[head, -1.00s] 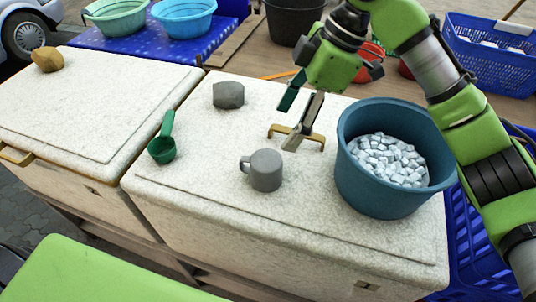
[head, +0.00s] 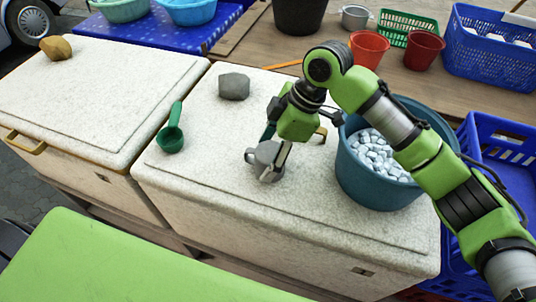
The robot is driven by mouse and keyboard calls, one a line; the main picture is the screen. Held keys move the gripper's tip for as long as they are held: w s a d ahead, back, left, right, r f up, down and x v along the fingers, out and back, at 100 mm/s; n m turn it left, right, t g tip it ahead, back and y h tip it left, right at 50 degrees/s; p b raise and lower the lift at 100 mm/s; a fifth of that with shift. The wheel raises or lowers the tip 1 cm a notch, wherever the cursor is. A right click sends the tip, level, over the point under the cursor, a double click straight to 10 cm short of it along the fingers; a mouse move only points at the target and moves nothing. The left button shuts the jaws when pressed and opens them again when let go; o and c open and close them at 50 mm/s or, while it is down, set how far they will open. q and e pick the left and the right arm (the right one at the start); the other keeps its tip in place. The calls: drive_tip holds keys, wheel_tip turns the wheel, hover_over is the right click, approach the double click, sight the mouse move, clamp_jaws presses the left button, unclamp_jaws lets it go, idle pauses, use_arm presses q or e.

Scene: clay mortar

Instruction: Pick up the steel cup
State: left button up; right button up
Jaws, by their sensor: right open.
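The grey steel cup (head: 266,160) stands upright on the speckled white cooler lid (head: 215,190), with its handle toward the left. My right gripper (head: 275,152) is open and has come down at the cup. One finger shows in front of the cup's right part, and the other, dark green one is behind it and partly hidden. I cannot tell whether the fingers touch the cup. My left gripper is not in view.
A blue tub (head: 360,185) of ice cubes stands right of the cup. A green scoop (head: 171,135) and a grey stone (head: 234,87) lie on the lid to the left and behind. A second cooler (head: 90,90) stands at left. The lid's front is clear.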

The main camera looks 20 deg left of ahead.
drive_tip(key=c, duration=1.2)
